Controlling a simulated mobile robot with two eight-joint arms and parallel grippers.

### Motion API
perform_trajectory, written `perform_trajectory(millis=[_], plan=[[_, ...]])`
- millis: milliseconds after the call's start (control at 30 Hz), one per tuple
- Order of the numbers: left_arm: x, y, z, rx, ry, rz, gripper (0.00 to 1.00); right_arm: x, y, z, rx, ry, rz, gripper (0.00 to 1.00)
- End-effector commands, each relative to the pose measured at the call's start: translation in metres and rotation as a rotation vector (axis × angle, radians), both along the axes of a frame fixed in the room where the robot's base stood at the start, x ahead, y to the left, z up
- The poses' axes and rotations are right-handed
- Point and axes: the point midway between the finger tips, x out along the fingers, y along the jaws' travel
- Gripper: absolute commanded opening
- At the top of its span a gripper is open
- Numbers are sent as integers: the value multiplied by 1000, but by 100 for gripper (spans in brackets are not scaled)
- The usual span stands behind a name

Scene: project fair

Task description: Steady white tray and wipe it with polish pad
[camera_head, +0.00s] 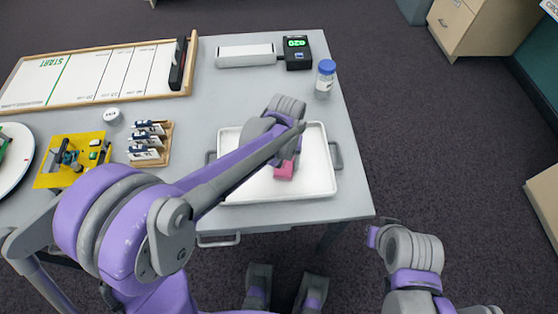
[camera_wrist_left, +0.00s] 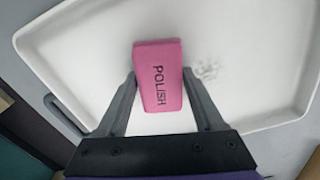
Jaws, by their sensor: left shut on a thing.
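The white tray (camera_head: 318,187) lies flat on the grey table near its front right corner, with a handle at each side. My left gripper (camera_wrist_left: 160,76) is shut on the pink polish pad (camera_wrist_left: 158,95), one finger on each side. In the head view the pad (camera_head: 284,170) is over the tray's middle, partly hidden by my left arm. I cannot tell whether it touches the tray floor. A faint grey smudge (camera_wrist_left: 207,70) shows on the tray, right of the pad. My right gripper (camera_head: 375,237) is off the table's front right corner, away from the tray; its fingers do not show clearly.
A blue-capped bottle (camera_head: 325,78) and a black device with a green display (camera_head: 298,52) stand behind the tray. A wooden rack (camera_head: 150,143) and a yellow mat with parts (camera_head: 75,160) lie to the left. The table's right edge is close to the tray.

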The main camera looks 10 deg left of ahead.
Motion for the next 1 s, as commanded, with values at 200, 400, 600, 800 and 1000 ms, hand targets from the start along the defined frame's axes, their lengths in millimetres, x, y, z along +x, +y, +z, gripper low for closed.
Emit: perform_trajectory(millis=[200,400,600,800,1000], plan=[[5,-16,-2,-1,0,-1,25,0,0,-2,0,1,0,0],[4,-15,0,-1,0,0,24,0,0,-1,0,0,0,0],[0,-1,1,-1,0,2,24,0,0,0,0,0,0,0],[-4,14,2,-1,0,1,24,0,0,0,0,0,0,0],[-6,19,2,-1,0,1,24,0,0,0,0,0,0,0]])
